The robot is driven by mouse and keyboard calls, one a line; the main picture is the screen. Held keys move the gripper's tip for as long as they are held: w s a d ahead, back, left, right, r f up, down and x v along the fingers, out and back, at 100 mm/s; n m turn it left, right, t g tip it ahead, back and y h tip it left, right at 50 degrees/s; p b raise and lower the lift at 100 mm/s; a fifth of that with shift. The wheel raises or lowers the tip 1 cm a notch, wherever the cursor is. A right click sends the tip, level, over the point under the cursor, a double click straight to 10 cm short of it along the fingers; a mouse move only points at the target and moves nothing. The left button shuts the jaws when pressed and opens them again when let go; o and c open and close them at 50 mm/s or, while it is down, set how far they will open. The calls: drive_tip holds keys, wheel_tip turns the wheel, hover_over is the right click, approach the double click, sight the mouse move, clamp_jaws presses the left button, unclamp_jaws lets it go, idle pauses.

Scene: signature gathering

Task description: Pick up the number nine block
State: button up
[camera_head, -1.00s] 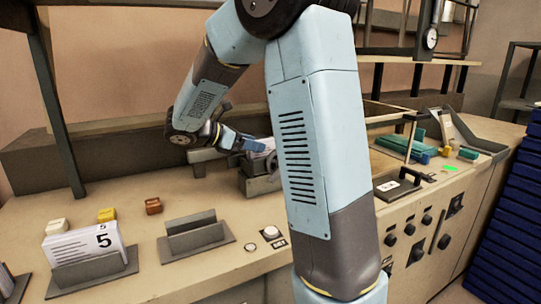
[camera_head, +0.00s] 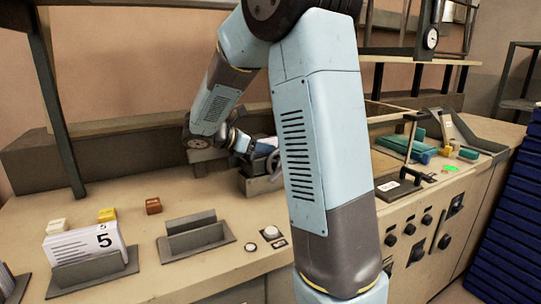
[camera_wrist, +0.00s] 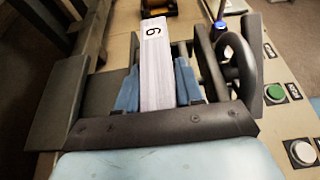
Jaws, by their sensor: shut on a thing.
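The number block is a white stack of sheets (camera_wrist: 156,75) with one black digit on its end, seen turned in the wrist view; it reads as a nine or a six. My gripper (camera_wrist: 157,88) has its two blue fingers on either side of the stack, shut on it. In the head view my gripper (camera_head: 246,145) is at the grey clamp device (camera_head: 262,184), left of my upper arm. The block is mostly hidden there. I cannot tell whether it still rests in the device.
A dark handwheel (camera_wrist: 240,62) stands close right of the fingers. A number five block (camera_head: 85,245) stands in a holder at the front left, beside an empty grey holder (camera_head: 194,234). A green button (camera_wrist: 275,92) and white button (camera_wrist: 302,152) lie right.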

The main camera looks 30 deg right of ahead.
clamp_jaws()
drive_tip(key=shift+r, duration=0.1)
